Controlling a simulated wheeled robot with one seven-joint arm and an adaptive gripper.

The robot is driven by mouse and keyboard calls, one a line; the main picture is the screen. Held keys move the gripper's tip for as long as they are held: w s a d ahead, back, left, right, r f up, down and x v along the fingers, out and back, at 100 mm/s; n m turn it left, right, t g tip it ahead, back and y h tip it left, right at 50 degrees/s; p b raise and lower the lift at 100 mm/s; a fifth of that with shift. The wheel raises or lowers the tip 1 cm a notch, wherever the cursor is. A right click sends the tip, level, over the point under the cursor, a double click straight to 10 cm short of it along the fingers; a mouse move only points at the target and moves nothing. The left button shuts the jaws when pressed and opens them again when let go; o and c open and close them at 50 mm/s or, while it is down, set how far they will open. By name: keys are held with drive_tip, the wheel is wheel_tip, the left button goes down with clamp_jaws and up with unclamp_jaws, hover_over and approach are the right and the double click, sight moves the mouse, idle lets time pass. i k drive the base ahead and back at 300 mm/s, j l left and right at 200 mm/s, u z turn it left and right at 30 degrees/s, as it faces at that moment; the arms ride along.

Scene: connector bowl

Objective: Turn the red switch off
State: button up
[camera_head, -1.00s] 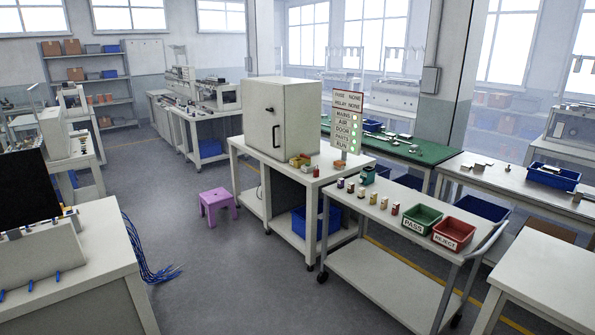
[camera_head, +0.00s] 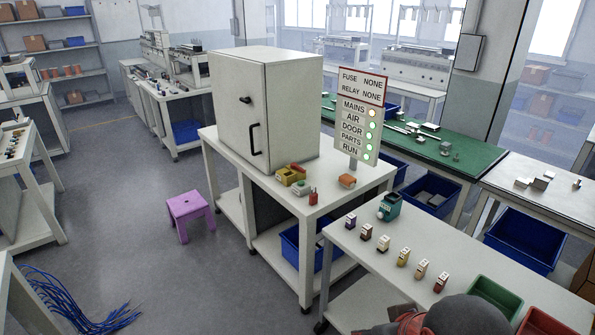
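A small red upright piece (camera_head: 313,197) stands near the front edge of the white bench (camera_head: 327,200). It may be the red switch, but it is too small to tell or to read its position. Beside it are a yellow block (camera_head: 291,175), a white-and-green block (camera_head: 301,188) and an orange-topped block (camera_head: 347,181). A sign (camera_head: 360,113) behind them reads FUSE NONE, RELAY NONE, with lit lamps for MAINS, AIR, DOOR, PARTS and RUN. My gripper is not in view; a dark rounded part at the bottom right is probably my arm.
A closed white cabinet (camera_head: 265,105) stands on the bench. The white cart (camera_head: 375,265) in front holds several small coloured parts, a teal device (camera_head: 390,206), a green bin (camera_head: 495,298) and a red bin (camera_head: 545,322). A purple stool (camera_head: 190,212) stands left; the floor around it is clear.

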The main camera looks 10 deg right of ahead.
sight(293, 165)
drive_tip(key=i+j, duration=0.15)
drive_tip(key=i, duration=0.3)
drive_tip(key=i+j, duration=0.2)
drive_tip(key=i, duration=0.3)
drive_tip(key=i+j, duration=0.15)
drive_tip(key=i, duration=0.3)
drive_tip(key=i+j, duration=0.2)
drive_tip(key=i, duration=0.25)
drive_tip(key=i+j, duration=0.15)
drive_tip(key=i, duration=0.35)
drive_tip(key=i+j, duration=0.2)
drive_tip(key=i, duration=0.25)
